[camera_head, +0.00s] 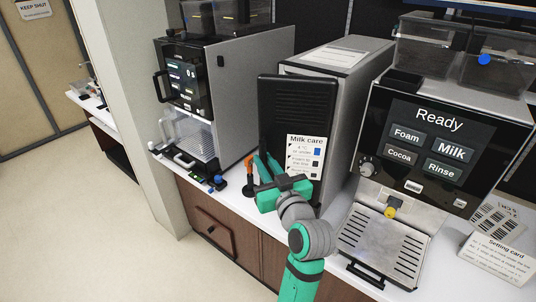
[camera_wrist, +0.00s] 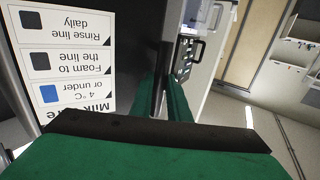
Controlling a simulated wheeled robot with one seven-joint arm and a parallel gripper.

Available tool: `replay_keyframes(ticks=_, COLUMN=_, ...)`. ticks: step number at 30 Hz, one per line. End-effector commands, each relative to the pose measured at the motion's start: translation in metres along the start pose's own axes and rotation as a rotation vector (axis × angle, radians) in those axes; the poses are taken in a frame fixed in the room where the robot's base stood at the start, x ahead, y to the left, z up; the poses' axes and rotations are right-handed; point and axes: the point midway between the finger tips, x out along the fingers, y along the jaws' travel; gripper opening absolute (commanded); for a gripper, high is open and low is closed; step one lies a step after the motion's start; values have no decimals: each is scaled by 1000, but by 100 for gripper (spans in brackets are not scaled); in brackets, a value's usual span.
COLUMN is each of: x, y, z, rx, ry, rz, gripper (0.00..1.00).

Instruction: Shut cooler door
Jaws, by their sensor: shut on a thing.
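The milk cooler (camera_head: 346,57) stands on the counter between two coffee machines. Its black door (camera_head: 297,104) carries a "Milk care" card (camera_head: 304,155). The door's left edge sticks out past the cooler body, so it looks ajar; the gap itself is hidden. My gripper (camera_head: 265,160) is at the door's lower left edge. In the wrist view its green fingers (camera_wrist: 164,90) are shut on a dark upright bar (camera_wrist: 166,45) beside the door, which looks like the door's handle. The card also shows upside down there (camera_wrist: 62,60). The fingertips' exact contact is partly hidden.
A coffee machine (camera_head: 235,85) stands left, with small items (camera_head: 217,182) before it. An orange-topped tool (camera_head: 249,175) stands close to my gripper. Right is a machine showing "Ready" (camera_head: 437,115), with its drip tray (camera_head: 385,245) and a setting card (camera_head: 497,258). The floor at left is clear.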

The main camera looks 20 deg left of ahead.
Motion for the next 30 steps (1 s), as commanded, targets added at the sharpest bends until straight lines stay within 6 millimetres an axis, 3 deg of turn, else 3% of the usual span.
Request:
replay_keyframes(ticks=9, x=26, y=15, z=-1, rx=1, ry=1, rz=6, gripper=0)
replay_keyframes(ticks=23, x=31, y=20, z=-1, rx=0, ry=2, rz=10, gripper=0)
replay_keyframes(ticks=30, x=46, y=33, z=-1, rx=1, ry=1, rz=13, gripper=0)
